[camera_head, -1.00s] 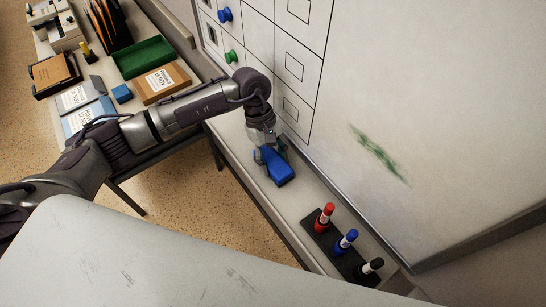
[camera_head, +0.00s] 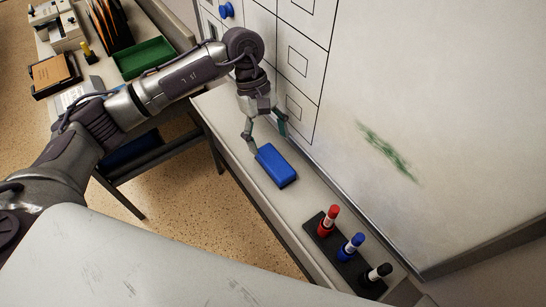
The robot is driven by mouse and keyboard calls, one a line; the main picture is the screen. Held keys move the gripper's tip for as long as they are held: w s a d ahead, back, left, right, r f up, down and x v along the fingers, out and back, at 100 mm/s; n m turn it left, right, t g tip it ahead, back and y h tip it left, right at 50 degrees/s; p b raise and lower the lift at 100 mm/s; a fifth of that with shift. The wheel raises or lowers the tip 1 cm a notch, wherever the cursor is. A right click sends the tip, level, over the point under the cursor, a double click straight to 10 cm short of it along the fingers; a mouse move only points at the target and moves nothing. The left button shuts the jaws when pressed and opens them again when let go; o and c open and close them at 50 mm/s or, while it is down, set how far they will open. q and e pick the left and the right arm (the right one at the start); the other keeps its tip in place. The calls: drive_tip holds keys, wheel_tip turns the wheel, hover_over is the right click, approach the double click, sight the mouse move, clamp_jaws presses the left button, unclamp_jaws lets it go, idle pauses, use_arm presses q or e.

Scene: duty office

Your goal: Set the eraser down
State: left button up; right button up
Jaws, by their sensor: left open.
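The blue eraser (camera_head: 277,166) lies flat on the light ledge (camera_head: 236,146) below the whiteboard. My left gripper (camera_head: 267,144) is open just above and behind the eraser's far end, with its two fingers spread apart. The fingertips are near the eraser's far end; whether one still touches it I cannot tell. My right gripper is not in view.
A dark holder (camera_head: 343,256) with a red marker (camera_head: 328,221), a blue marker (camera_head: 350,247) and a black marker (camera_head: 375,276) stands on the ledge, nearer than the eraser. The whiteboard (camera_head: 430,110) bears a green smudge (camera_head: 386,151). A desk with a green tray (camera_head: 143,58) stands at the upper left.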

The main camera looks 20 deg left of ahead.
use_arm(q)
drive_tip(key=b+v, duration=0.1)
drive_tip(key=v, duration=0.4)
drive_tip(key=shift+f, duration=0.1)
idle(0.4)
